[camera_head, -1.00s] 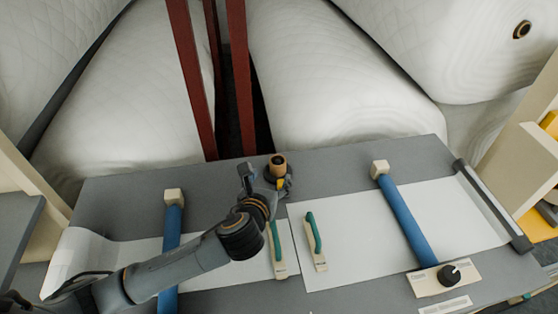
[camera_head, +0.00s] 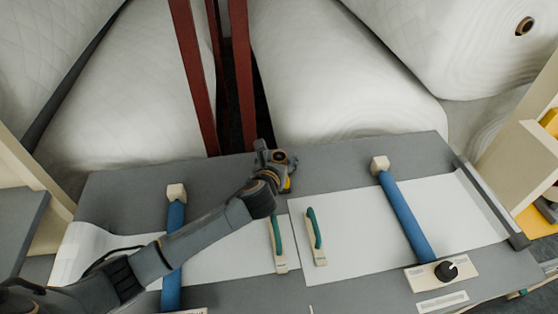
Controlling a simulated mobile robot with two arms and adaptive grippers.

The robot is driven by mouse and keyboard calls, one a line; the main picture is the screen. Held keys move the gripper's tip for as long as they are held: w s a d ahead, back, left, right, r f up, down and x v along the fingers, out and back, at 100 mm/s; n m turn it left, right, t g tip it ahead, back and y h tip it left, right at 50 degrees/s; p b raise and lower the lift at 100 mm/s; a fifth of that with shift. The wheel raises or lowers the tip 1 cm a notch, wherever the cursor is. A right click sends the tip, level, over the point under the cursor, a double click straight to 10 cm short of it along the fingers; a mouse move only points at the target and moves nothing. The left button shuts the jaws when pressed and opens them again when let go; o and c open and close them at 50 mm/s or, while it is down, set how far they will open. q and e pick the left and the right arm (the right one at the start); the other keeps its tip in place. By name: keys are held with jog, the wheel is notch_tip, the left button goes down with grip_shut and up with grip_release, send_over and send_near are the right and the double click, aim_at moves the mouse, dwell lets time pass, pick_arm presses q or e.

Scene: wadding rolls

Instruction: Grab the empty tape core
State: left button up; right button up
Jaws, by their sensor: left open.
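The empty tape core (camera_head: 279,156) is a small brown ring with a dark hollow middle at the back edge of the grey table. My left gripper (camera_head: 276,160) is open at the core, with its fingers around or right beside it. The gripper hides the core's lower part, so I cannot tell whether the fingers touch it. My right gripper is not in view.
Two blue bars (camera_head: 405,215) with cream end blocks lie across white sheets on the grey table (camera_head: 340,160). Two green-handled tools (camera_head: 314,235) lie in the middle. Large white wadding rolls (camera_head: 340,75) and red posts (camera_head: 241,75) stand behind.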

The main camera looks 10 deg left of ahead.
pick_arm(q)
jog(key=shift+c, duration=0.2)
jog(key=c, duration=0.9)
jog(key=shift+c, duration=0.2)
